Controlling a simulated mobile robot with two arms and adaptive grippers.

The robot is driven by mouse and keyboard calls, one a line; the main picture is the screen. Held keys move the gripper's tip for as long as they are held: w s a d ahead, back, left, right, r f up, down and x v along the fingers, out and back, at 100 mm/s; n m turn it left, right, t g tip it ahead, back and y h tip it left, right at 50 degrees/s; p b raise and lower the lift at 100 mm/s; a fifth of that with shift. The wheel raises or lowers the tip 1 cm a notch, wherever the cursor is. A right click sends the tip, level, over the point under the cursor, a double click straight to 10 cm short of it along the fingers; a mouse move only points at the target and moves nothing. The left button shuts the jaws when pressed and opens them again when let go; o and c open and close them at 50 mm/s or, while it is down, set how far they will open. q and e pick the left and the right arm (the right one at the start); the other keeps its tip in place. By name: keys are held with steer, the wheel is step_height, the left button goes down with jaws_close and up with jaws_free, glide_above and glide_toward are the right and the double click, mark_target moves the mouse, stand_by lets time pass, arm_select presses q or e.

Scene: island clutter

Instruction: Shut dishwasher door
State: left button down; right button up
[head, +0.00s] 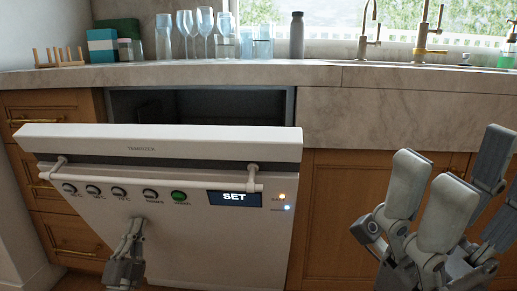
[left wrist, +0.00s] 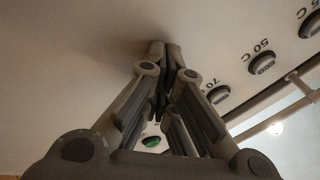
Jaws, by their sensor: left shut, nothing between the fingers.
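The white dishwasher door (head: 170,210) is partly open and tilts out from the counter, with a dark opening (head: 215,105) above and behind it. A handle bar (head: 150,177), a row of knobs and a lit "SET" display (head: 235,198) are on its front. My left gripper (head: 136,222) is shut and empty at the door's front, below the knobs. In the left wrist view, its fingertips (left wrist: 160,50) meet close to the white panel and appear to touch it. My right gripper (head: 455,165) is at the right, its fingers apart, away from the door.
Wooden drawers (head: 58,200) are left of the dishwasher and a wooden cabinet (head: 335,215) is right. The stone countertop (head: 180,74) holds several glasses (head: 205,30), a grey bottle (head: 297,35), boxes (head: 102,45), a wooden rack (head: 58,58) and taps (head: 425,35).

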arm_select(q)
steer(key=b+x, duration=0.1)
steer(key=x, duration=1.1)
stand_by(6.8)
